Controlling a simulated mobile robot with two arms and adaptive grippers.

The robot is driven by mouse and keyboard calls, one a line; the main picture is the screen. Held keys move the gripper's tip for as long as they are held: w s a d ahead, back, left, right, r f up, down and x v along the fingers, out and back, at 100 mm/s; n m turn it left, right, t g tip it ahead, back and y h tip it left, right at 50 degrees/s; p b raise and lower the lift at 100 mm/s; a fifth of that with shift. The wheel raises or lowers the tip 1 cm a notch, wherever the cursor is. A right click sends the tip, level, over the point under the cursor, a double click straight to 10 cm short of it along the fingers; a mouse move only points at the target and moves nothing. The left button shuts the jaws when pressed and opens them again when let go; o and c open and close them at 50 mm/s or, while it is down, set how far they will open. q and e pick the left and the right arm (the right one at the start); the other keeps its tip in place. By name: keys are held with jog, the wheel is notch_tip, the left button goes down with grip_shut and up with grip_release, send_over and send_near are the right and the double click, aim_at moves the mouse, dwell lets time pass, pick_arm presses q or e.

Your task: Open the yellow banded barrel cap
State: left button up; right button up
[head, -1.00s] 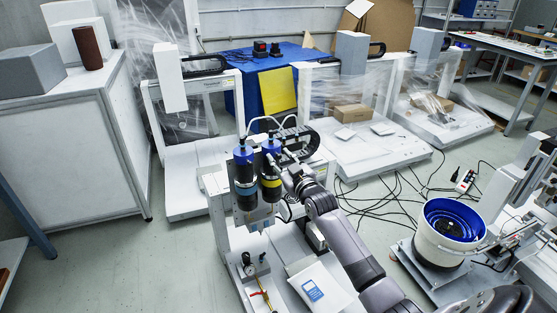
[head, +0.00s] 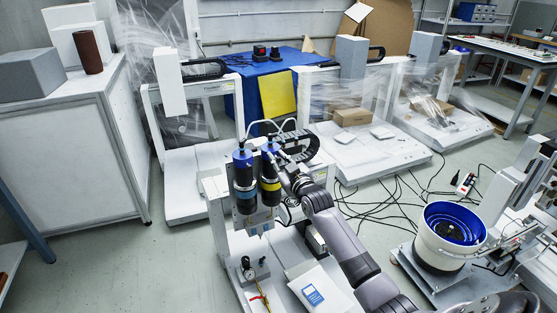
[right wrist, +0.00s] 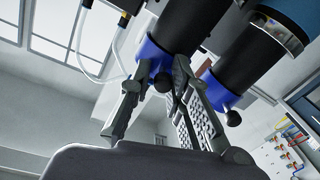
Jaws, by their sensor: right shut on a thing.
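Two black upright barrels with blue caps stand side by side on the gantry in the head view. The right one is the yellow banded barrel (head: 270,186), with its blue cap (head: 269,150) at the top. The left barrel (head: 244,180) has a blue band. My right gripper (head: 285,167) is at the right side of the yellow banded barrel's cap. In the right wrist view, my right gripper's fingers (right wrist: 158,95) are on either side of a black knob (right wrist: 163,82) on that blue cap (right wrist: 150,58). The other barrel's knob (right wrist: 232,117) is beside them, free. My left gripper is out of view.
Thin white hoses and a black cable chain (head: 299,146) rise close behind the barrels. A white bowl feeder with blue inside (head: 450,228) stands at the right. A white pouch (head: 314,290) lies below the barrels. Loose cables cross the floor at right.

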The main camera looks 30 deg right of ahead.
pick_arm(q)
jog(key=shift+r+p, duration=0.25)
jog(key=shift+p, duration=0.15)
pick_arm(e)
jog(key=shift+a+r, duration=0.1)
jog(key=shift+r, duration=0.2)
grip_shut()
